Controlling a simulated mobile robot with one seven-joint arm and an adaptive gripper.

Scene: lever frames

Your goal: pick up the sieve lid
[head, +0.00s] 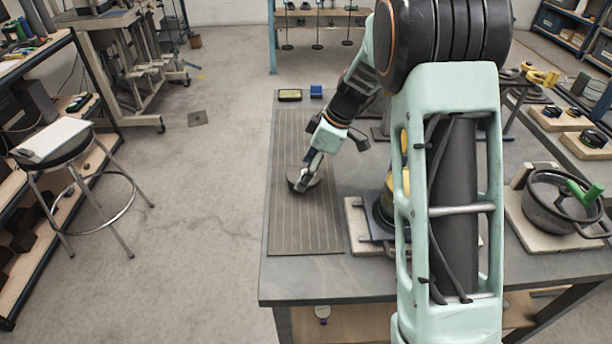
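A small, round, grey, low piece, which looks like the sieve lid (293,174), lies on the ribbed grey mat (290,225) at the left side of the table. My gripper (303,184) points down at it from above right, and its fingers cover part of the piece. The fingers overlap the piece in the picture. I cannot tell whether they touch it or are closed on it. My arm hides much of the table's middle.
A yellow-topped box (290,95) and a blue box (316,91) sit behind the mat. The mat's front part is clear. A stool (62,150) stands apart at the left.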

